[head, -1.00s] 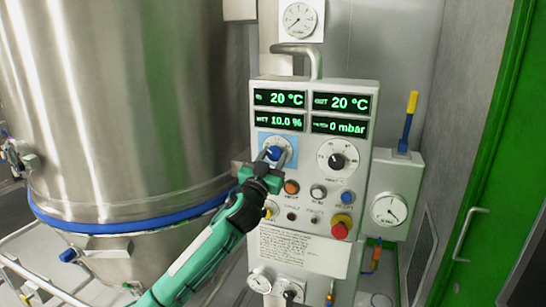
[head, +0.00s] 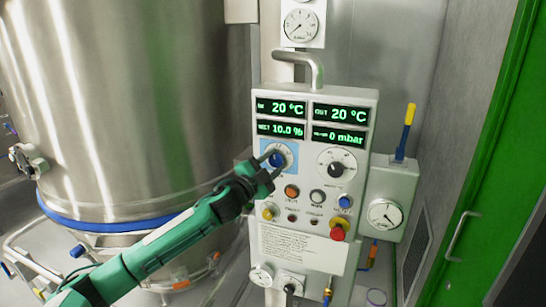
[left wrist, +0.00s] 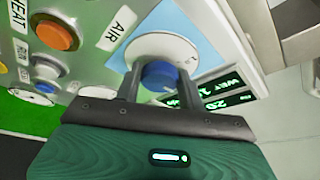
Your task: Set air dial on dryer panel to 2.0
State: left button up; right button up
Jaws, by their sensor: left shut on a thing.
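The dryer panel (head: 357,112) is a pale upright box with green displays and several knobs. Its air dial (head: 277,158) is a blue knob on a white scale over a light blue plate, left below the displays. My left gripper (head: 270,160) reaches it from the lower left. In the left wrist view, the fingers (left wrist: 158,88) stand on either side of the blue knob (left wrist: 158,75) and are shut on it, beside the AIR label (left wrist: 117,28). The dial's reading is too small and partly covered to tell. My right gripper is not in view.
A black-knobbed dial (head: 336,168) sits to the right, with buttons and a red emergency stop (head: 338,232) below. A large steel vessel (head: 120,110) stands close on the left. A green door frame (head: 490,150) is at the right.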

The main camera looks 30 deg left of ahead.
pick_arm(q)
jog(key=shift+m+p, duration=0.45)
jog(key=shift+m, duration=0.25)
jog(key=o, duration=1)
jog(key=shift+c, duration=0.2)
